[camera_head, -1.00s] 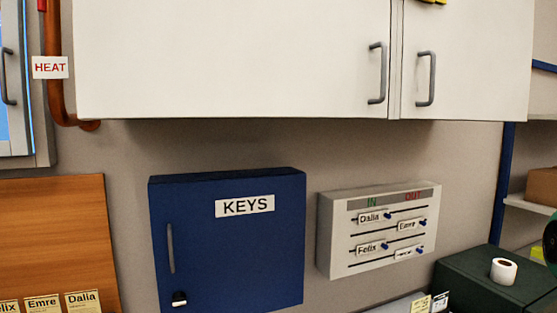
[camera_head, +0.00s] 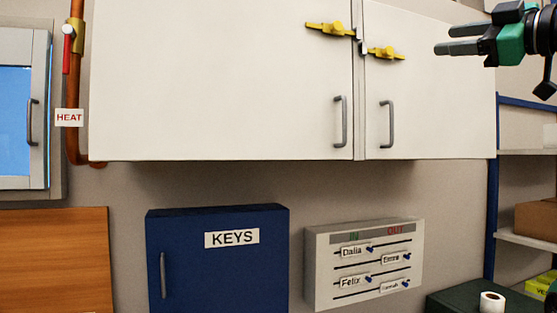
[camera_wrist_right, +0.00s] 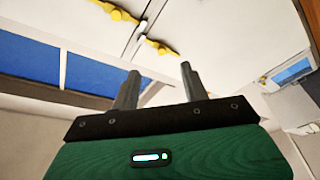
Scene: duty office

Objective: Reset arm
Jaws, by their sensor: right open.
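My right gripper (camera_head: 458,39) is at the upper right in the head view, in front of the right cabinet door and pointing left. It is open and empty. In the right wrist view its two grey fingers (camera_wrist_right: 158,88) stand apart with nothing between them. The white wall cabinet (camera_head: 230,80) has two doors, with grey handles and yellow latches (camera_head: 330,29) near the middle seam. The latches also show at the top of the right wrist view (camera_wrist_right: 120,13). My left gripper is in neither view.
Below the cabinet hang a blue KEYS box (camera_head: 215,275) and an in/out name board (camera_head: 365,240). A shelf rack with a cardboard box (camera_head: 537,219) stands at the right. A white roll (camera_head: 492,302) sits on a dark green box. A copper pipe (camera_head: 74,140) runs at the left.

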